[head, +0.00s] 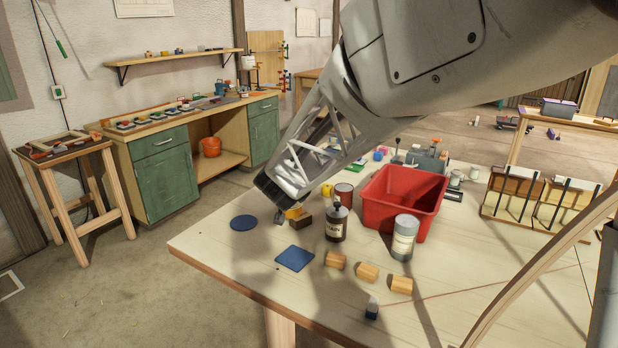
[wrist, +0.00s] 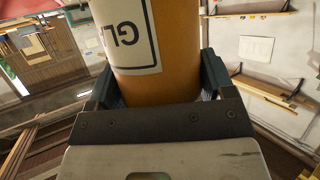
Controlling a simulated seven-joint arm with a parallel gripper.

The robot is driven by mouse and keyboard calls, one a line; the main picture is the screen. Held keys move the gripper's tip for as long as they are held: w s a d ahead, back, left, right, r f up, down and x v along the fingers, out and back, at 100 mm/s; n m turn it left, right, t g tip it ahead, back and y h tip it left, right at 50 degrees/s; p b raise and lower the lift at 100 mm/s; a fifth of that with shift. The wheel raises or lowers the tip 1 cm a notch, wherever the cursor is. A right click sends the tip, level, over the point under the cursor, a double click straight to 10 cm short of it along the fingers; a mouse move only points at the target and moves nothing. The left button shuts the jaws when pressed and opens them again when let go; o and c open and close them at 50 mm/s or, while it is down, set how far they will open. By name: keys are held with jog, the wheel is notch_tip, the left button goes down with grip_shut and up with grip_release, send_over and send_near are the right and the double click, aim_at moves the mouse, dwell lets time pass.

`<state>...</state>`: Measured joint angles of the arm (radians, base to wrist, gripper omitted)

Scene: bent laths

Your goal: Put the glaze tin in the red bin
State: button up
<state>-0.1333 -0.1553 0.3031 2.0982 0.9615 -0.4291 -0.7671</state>
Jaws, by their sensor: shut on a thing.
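The glaze tin (wrist: 180,80) is amber-orange with a pale label reading "GL…", turned upside down in the wrist view. My gripper (wrist: 158,88) is shut on it, with one dark finger on each side. In the head view my gripper (head: 279,210) is over the left part of the table, left of the red bin. Only a small orange patch (head: 294,212) shows beside it, probably the tin; my arm hides the rest. The red bin (head: 390,221) stands open-topped on the table, and the floor of its inside that shows looks empty.
A dark bottle (head: 336,224) and a dark red tin (head: 344,192) stand between my gripper and the bin. A grey tin (head: 404,238) stands at the bin's front. Wooden blocks (head: 367,272) and a blue square pad (head: 295,258) lie nearer. The table's front right is mostly clear.

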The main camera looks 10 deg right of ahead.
jog(key=w+d+m+h, duration=0.1)
jog(key=w+d, duration=0.3)
jog(key=d, duration=0.4)
jog(key=w+d+m+g+h, duration=0.15)
jog(key=w+d, duration=0.25)
jog(key=d, duration=0.4)
jog(key=w+d+m+h, duration=0.15)
jog(key=w+d, duration=0.25)
jog(key=d, duration=0.4)
jog(key=w+d+f+m+g+h, duration=0.1)
jog(key=w+d+m+g+h, duration=0.15)
jog(key=d, duration=2.05)
jog(key=shift+t, duration=0.3)
jog(key=f, duration=0.5)
jog(key=shift+w+f, duration=0.1)
jog(key=shift+w, duration=0.2)
notch_tip(320, 180, down, 6)
jog(key=shift+f, duration=0.15)
jog(key=shift+f, duration=1.85)
